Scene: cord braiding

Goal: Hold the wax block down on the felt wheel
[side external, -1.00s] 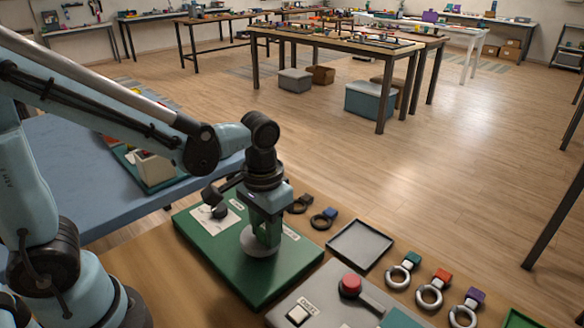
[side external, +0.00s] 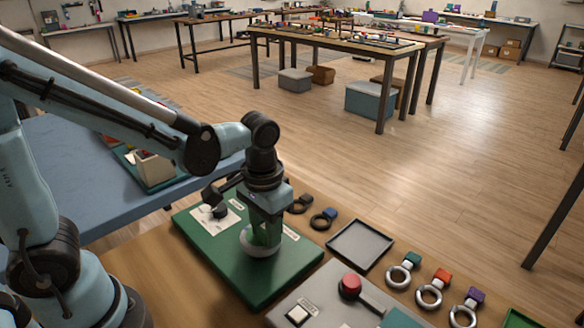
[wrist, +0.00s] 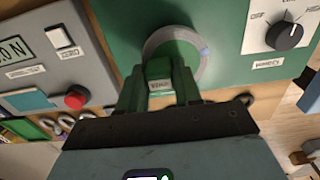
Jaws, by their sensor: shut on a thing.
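The felt wheel (side external: 262,250) is a pale grey disc on the green base board. In the wrist view its grey rim (wrist: 203,52) shows beyond my fingers. The wax block (wrist: 160,70) is a small green block with a pale label, between my fingertips. My gripper (wrist: 159,86) points down over the wheel and is shut on the block. In the side view my gripper (side external: 262,232) stands low over the wheel and hides the block there. The block overlaps the wheel's near part in the wrist view; I cannot tell how firmly they touch.
A black dial (wrist: 284,36) on a white plate sits beside the wheel. A grey panel with a red knob (side external: 350,286) and an empty dark tray (side external: 360,245) lie to the right.

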